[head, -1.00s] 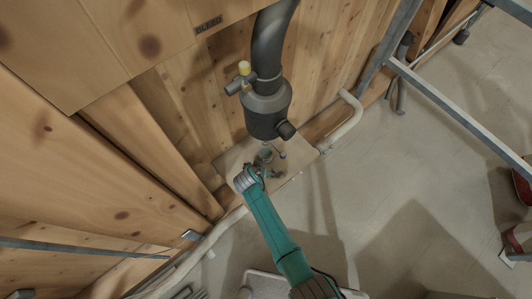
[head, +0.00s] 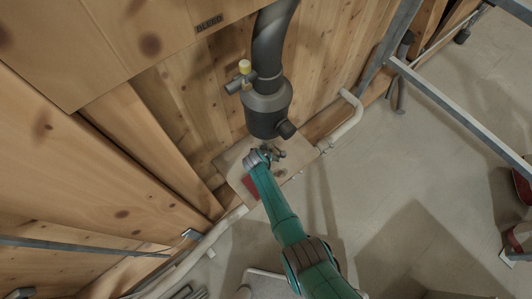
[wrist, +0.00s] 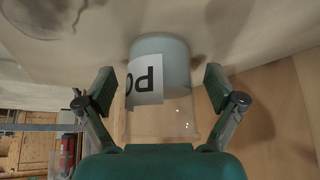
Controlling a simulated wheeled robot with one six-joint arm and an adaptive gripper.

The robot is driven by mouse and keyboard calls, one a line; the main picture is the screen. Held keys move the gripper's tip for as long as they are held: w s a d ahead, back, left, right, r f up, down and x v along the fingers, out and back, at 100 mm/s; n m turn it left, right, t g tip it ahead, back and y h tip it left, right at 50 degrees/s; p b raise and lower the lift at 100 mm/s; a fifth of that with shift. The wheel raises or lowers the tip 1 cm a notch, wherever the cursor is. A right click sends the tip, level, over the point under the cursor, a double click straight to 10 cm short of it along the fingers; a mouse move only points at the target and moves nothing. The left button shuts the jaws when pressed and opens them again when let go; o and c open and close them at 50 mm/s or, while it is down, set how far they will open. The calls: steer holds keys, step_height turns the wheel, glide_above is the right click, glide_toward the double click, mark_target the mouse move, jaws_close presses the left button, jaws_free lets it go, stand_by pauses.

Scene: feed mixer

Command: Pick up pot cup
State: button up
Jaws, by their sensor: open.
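The pot cup (wrist: 172,65) shows in the wrist view between my gripper's two fingers. It has a pale grey upper part, a clear lower part and a white label with dark letters, partly seen. My gripper (wrist: 159,85) is open, one finger on each side of the cup, with a visible gap to each side. In the head view, my gripper (head: 272,153) is over the small wooden shelf (head: 231,160), below the black pipe fitting. The cup is hidden there, or too small to make out, behind my wrist.
The black fitting (head: 266,110) with a yellow-topped valve (head: 244,68) hangs just above my gripper. A red flat thing (head: 251,187) lies on the shelf beside my wrist. Wooden walls (head: 110,150) stand close on the left; the floor (head: 400,190) to the right is mostly clear.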

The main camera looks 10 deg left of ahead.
steer(key=c, duration=1.1)
steer(key=shift+s+r, duration=0.1)
